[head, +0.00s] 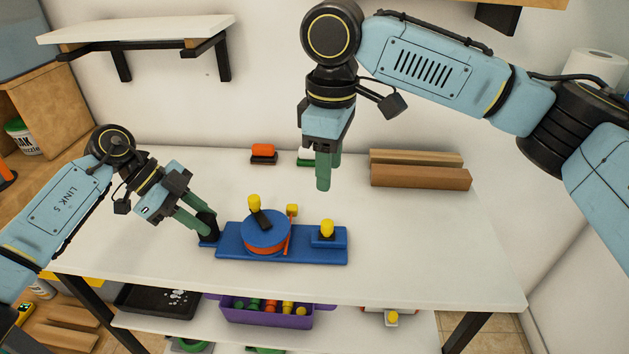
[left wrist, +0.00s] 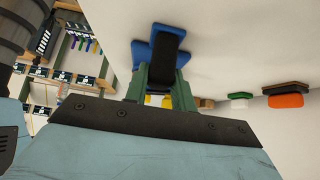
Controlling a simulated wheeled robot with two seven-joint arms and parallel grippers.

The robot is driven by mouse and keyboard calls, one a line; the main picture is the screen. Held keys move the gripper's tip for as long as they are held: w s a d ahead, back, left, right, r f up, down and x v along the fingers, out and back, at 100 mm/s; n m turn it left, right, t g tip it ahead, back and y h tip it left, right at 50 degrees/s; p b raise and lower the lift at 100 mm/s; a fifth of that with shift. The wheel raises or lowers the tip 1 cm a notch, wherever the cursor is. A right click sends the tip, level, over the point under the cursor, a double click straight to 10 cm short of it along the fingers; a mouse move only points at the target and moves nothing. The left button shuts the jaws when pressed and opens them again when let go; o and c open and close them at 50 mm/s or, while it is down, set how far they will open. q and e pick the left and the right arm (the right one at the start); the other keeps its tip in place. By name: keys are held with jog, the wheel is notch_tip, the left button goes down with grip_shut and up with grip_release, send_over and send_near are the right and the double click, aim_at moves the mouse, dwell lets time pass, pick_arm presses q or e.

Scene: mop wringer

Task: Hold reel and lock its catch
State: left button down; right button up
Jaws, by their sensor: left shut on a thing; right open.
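A blue base plate (head: 225,250) lies on the white table. On it sits a round reel (head: 266,229) with a blue top and an orange-red band below. A black crank with a yellow knob (head: 254,202) is on the reel's top. An orange-red lever (head: 290,238) with a yellow top stands at the reel's right side. A yellow knob (head: 327,227) stands on a blue block at the plate's right end. My left gripper (head: 205,222) is shut on a black handle (left wrist: 160,58) at the plate's left end. My right gripper (head: 323,172) is open and empty, above the table behind the plate.
Wooden blocks (head: 420,177) lie at the back right. An orange-and-black brush-like item (head: 263,153) and a green-and-white one (head: 305,158) stand at the back. A purple bin (head: 265,314) is on the lower shelf. The table's right side is clear.

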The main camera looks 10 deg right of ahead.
pick_arm(q)
jog(key=c, duration=1.1)
grip_release()
jog(key=v, duration=1.2)
